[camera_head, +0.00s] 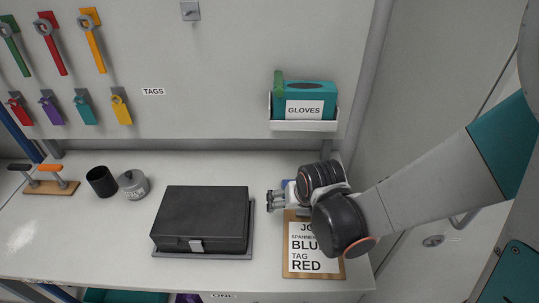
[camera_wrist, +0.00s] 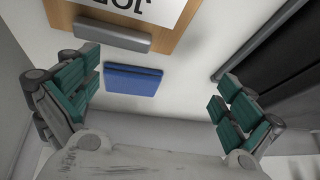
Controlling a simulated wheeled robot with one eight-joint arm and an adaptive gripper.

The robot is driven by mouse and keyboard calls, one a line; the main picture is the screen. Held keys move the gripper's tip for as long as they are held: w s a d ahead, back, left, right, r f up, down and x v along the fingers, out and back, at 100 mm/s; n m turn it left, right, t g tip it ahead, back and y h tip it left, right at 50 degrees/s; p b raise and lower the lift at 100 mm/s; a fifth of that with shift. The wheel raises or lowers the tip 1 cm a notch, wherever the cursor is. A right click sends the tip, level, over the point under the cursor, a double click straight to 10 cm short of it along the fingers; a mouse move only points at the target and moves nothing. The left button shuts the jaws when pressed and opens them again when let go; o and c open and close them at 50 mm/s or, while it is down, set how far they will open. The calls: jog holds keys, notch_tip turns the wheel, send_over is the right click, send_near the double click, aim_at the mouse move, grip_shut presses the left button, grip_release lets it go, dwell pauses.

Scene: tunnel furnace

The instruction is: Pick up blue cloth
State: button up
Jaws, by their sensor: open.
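The blue cloth (camera_wrist: 133,80) is a small folded, flat piece on the white worktop, just beyond the clip end of the clipboard in the wrist view. It lies between my open fingers, nearer the left one, and nothing touches it. My gripper (camera_wrist: 158,98) is open and empty, with teal finger pads on both sides. In the head view my gripper (camera_head: 271,201) is over the right part of the worktop, above the top of the clipboard. A sliver of the blue cloth (camera_head: 287,184) shows there, the rest hidden behind my gripper and wrist.
The clipboard (camera_head: 290,268) lies in front of the cloth. A black case (camera_head: 205,212) stands to the left. A glove box (camera_head: 305,92) sits in a white wall holder (camera_head: 303,126) above. A grey lidded pot (camera_head: 133,184) and black cup (camera_head: 101,181) stand further left.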

jog(key=shift+s+d+f+g+h, duration=0.15)
jog(key=shift+s+d+f+h, duration=0.15)
jog(key=shift+s+d, duration=0.25)
jog(key=shift+s+d+f+g+h, duration=0.2)
jog(key=shift+s+d+f, duration=0.2)
jog(key=shift+d, duration=0.25)
jog(key=shift+w+f, duration=0.1)
jog(key=shift+w, duration=0.25)
jog(key=w+b, duration=0.1)
jog(key=w, duration=0.6)
jog(key=shift+w+a+b, duration=0.15)
jog(key=shift+w+b, duration=0.55)
jog(key=shift+w, duration=0.9)
jog(key=x, duration=0.1)
jog(key=b+x, duration=0.1)
jog(key=shift+w+f, duration=0.2)
jog(key=shift+w, duration=0.1)
jog(key=shift+w+f, duration=0.15)
jog(key=shift+f, duration=0.15)
jog(key=c, duration=0.8)
